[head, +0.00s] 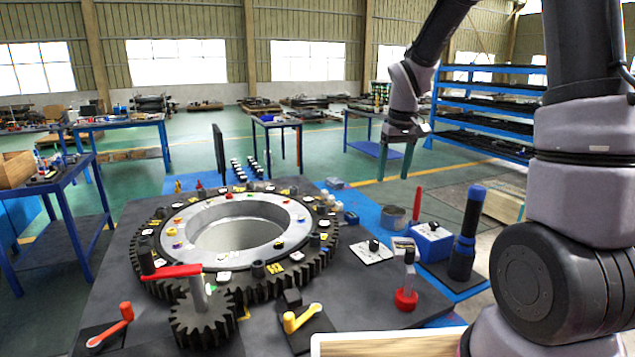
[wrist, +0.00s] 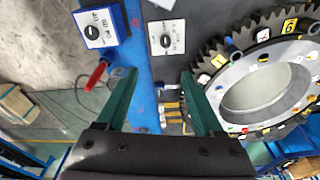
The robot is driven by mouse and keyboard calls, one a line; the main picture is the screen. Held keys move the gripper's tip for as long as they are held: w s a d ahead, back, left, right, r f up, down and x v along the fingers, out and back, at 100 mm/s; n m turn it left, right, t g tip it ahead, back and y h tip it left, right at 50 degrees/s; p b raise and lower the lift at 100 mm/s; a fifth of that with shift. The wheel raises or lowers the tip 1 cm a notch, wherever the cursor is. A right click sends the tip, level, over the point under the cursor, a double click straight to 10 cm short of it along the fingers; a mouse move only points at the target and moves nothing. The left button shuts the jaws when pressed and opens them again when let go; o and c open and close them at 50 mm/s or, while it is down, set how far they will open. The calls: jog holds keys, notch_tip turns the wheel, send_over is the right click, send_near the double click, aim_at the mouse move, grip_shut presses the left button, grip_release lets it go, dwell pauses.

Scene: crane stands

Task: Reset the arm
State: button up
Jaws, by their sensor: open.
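My gripper (head: 394,162) hangs in the air at the upper right of the head view, above and behind the workbench, with its green fingers pointing down. In the wrist view my gripper (wrist: 160,95) shows its two green fingers spread wide, with nothing between them. My arm comes down from the top right of the head view. The large black gear ring (head: 150,282) lies on the dark table, left of my gripper. It also shows at the right of the wrist view (wrist: 225,60).
A small gear with red handle (head: 200,318) is at front left. Blue shelves (head: 490,105) stand behind.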

jog(key=s+d+r+m+t, duration=0.1)
jog(key=s+r+m+t, duration=0.1)
jog(key=s+r, duration=0.6)
jog(key=s+d+r+m+t+y, duration=0.1)
jog(key=s+d+r+m+t, duration=0.1)
jog(key=s+r, duration=0.7)
jog(key=s+m+t, duration=0.1)
jog(key=s+m, duration=0.1)
jog(key=s, duration=0.2)
jog(key=shift+s+d+m+y, duration=0.2)
jog(key=shift+d+m+y, duration=0.05)
jog(key=shift+m+y, duration=0.05)
jog(key=shift+r, duration=0.1)
